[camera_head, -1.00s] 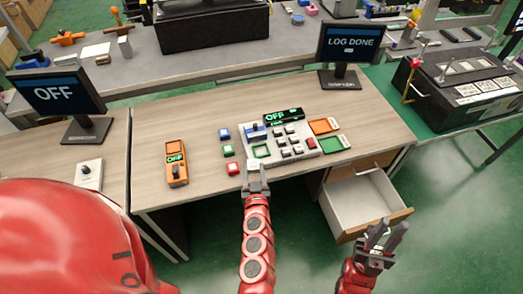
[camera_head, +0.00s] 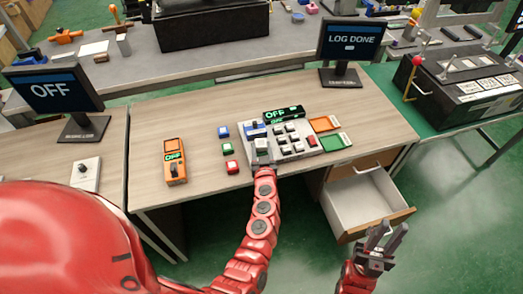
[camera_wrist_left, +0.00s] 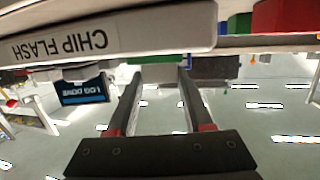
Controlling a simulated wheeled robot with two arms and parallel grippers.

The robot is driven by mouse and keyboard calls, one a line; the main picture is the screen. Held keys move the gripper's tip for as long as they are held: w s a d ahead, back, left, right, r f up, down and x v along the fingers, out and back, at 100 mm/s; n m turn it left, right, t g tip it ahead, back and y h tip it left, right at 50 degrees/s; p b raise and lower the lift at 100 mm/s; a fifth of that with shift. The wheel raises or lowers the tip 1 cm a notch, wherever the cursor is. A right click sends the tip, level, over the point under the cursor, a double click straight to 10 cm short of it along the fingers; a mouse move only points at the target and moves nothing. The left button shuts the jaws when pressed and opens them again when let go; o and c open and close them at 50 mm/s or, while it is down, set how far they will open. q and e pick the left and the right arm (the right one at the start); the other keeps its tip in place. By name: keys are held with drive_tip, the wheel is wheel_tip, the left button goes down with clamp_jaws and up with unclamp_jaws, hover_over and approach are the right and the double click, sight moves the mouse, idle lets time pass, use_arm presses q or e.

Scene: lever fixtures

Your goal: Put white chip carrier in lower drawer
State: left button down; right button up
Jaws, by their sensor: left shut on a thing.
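My left gripper (camera_head: 262,152) is at the front of the chip flash console (camera_head: 292,152), over its green-edged slot. It is shut on a small pale block, seemingly the white chip carrier (camera_head: 261,145), mostly hidden by the fingers. In the left wrist view the fingers (camera_wrist_left: 157,72) reach to a green strip (camera_wrist_left: 158,58) under the console's label. The lower drawer (camera_head: 365,205) stands pulled out at the desk's right side, white inside and empty. My right gripper (camera_head: 384,240) is open and empty, in front of the drawer.
Blue, green and red blocks stand left of the console, with an orange meter (camera_head: 175,162) further left. Orange (camera_head: 323,124) and green (camera_head: 336,142) trays lie to its right. A monitor (camera_head: 346,50) reads "LOG DONE".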

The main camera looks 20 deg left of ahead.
use_arm(q)
drive_tip(key=shift+s+f, duration=0.1)
drive_tip(key=shift+f, duration=0.25)
drive_tip(key=shift+c, duration=1.5)
unclamp_jaws()
